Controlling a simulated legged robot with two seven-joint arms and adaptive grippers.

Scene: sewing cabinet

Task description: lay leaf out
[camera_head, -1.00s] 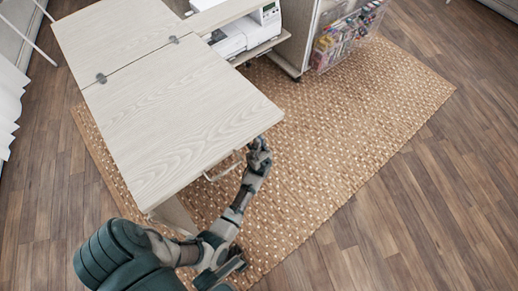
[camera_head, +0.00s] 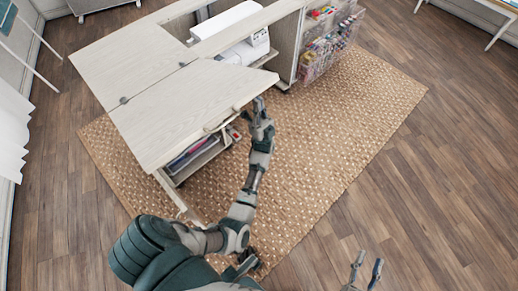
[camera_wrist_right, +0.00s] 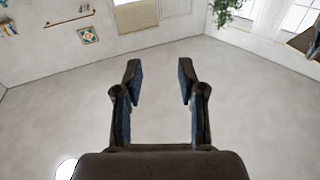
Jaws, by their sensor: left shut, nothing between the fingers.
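The leaf (camera_head: 185,108) is a pale wood-grain panel, joined by hinges to the cabinet's pale top (camera_head: 130,65). It extends toward me; whether it is fully level I cannot tell. A pale handle (camera_head: 217,124) shows at its near edge. My left gripper (camera_head: 258,103) is shut and empty, just beyond the leaf's near right edge, close to the handle; contact is unclear. My right gripper (camera_head: 367,268) is open and empty over the wood floor at the lower right. In the right wrist view its two fingers (camera_wrist_right: 160,75) are apart with nothing between them.
A white sewing machine (camera_head: 245,45) sits in the cabinet behind the leaf. A clear rack of spools (camera_head: 325,45) hangs on the open door. Storage bins (camera_head: 190,155) show beneath the leaf. A woven rug (camera_head: 340,120) lies under the cabinet; floor to the right is clear.

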